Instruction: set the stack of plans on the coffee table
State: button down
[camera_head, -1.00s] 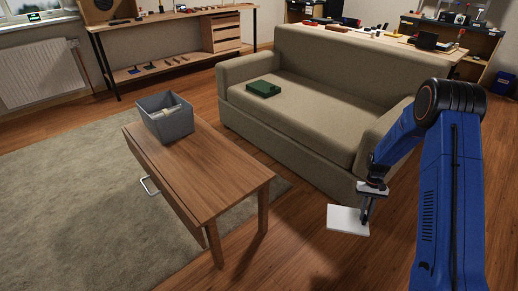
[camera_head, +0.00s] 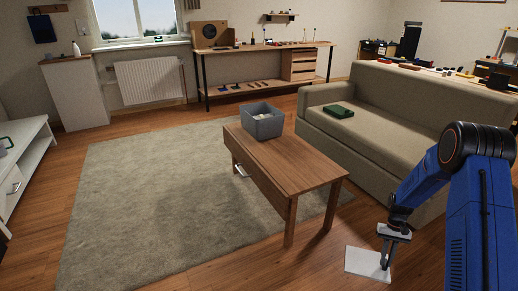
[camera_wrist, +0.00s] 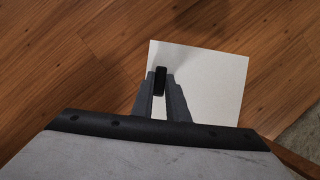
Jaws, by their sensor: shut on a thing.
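The stack of plans, a flat white sheet-like stack (camera_head: 366,262), is held in my gripper (camera_head: 385,262) at the lower right of the head view. In the wrist view the white stack (camera_wrist: 205,85) lies under the fingers, and my gripper (camera_wrist: 162,90) is shut on a small dark part at its edge. The wooden coffee table (camera_head: 300,172) stands to the left of and beyond my gripper, with a grey bin on its far end. The near part of its top is bare. The stack is apart from the table, over the wooden floor.
The grey bin (camera_head: 262,121) has something pale inside. A grey rug (camera_head: 150,205) lies left. Wooden floor is open in front of the table.

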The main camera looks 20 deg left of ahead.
aim_at(298, 168)
jog(key=u, duration=1.6)
jog(key=l+u, duration=0.25)
jog(key=l, duration=0.55)
jog(key=l+u, duration=0.3)
jog(key=l, duration=0.55)
jog(key=i, duration=0.05)
